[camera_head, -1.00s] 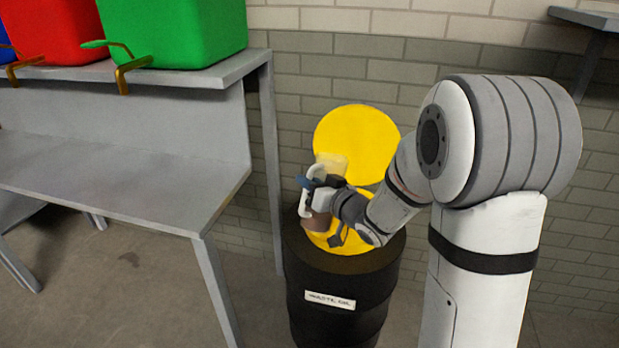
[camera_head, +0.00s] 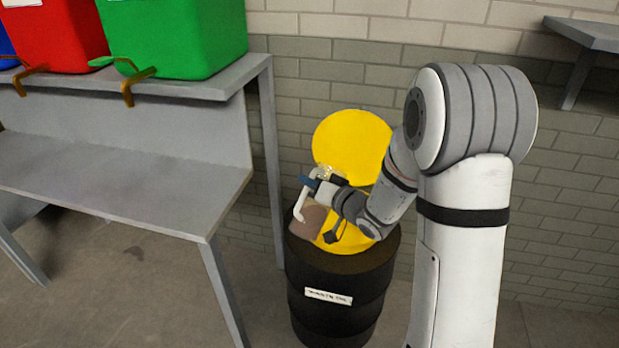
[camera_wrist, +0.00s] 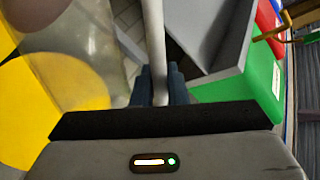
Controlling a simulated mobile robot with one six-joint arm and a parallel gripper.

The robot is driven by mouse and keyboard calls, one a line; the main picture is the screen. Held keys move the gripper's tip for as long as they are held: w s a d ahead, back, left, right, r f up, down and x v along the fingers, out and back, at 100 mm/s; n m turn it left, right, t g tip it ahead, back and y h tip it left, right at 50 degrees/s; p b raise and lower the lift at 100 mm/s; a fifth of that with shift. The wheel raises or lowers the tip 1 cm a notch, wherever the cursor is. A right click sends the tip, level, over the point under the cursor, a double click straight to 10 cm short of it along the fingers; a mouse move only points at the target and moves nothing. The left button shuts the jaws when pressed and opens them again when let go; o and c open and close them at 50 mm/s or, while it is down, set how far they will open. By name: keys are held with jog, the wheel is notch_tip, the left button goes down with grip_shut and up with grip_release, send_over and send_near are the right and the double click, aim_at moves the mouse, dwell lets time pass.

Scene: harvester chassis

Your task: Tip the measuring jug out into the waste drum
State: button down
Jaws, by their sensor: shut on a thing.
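The measuring jug (camera_head: 311,221) is see-through with brown in its lower part and a white handle. It hangs over the waste drum (camera_head: 338,298), a black drum labelled waste oil with a yellow top and a raised round yellow lid. My gripper (camera_head: 309,184) is shut on the jug's handle; the wrist view shows the white handle (camera_wrist: 154,45) between the blue fingers. The jug's clear wall (camera_wrist: 88,35) is to the left there. The jug looks tilted; its rim is hard to make out, and I cannot tell whether anything is pouring.
A grey bench (camera_head: 120,190) stands left of the drum. Its upper shelf holds green (camera_head: 180,35), red (camera_head: 62,35) and blue containers with taps. A brick wall is behind the drum, and a grey shelf (camera_head: 590,35) juts out at upper right.

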aim_at(322, 177)
jog(key=shift+w+d+r+m+p, duration=0.15)
jog(key=shift+r+m+p, duration=0.25)
jog(key=shift+p, duration=0.5)
jog(key=m+p, duration=0.1)
jog(key=p, duration=0.1)
jog(key=w+d+f+m+g+p, duration=0.1)
jog(key=p, duration=0.1)
jog(key=shift+w+d+m, duration=0.25)
jog(key=shift+w+m, duration=0.05)
jog(key=shift+w+d+f+m+y+p, duration=0.4)
jog(key=shift+w+d+f+m+p, duration=0.4)
jog(key=shift+p, duration=0.4)
jog(key=shift+w+d+f+m+g+p, duration=0.25)
jog(key=shift+w+d+f+m+p, duration=0.1)
jog(key=shift+w+f+m+p, duration=0.15)
jog(key=shift+w+d+f+m+g+p, duration=0.25)
jog(key=shift+w+d+f+m+p, duration=0.15)
jog(key=shift+f+m, duration=0.2)
jog(key=w+d+m+p, duration=0.2)
jog(key=p, duration=0.1)
jog(key=w+d+p, duration=0.1)
jog(key=p, duration=0.1)
jog(key=shift+w+r+m+g+y, duration=0.1)
jog(key=shift+r+m+g+y, duration=0.2)
jog(key=shift+r+m+y, duration=0.1)
jog(key=shift+w+d+f+m+p, duration=0.1)
jog(key=shift+w+d+m+p, duration=0.4)
jog(key=shift+p, duration=0.1)
jog(key=shift+a, duration=0.1)
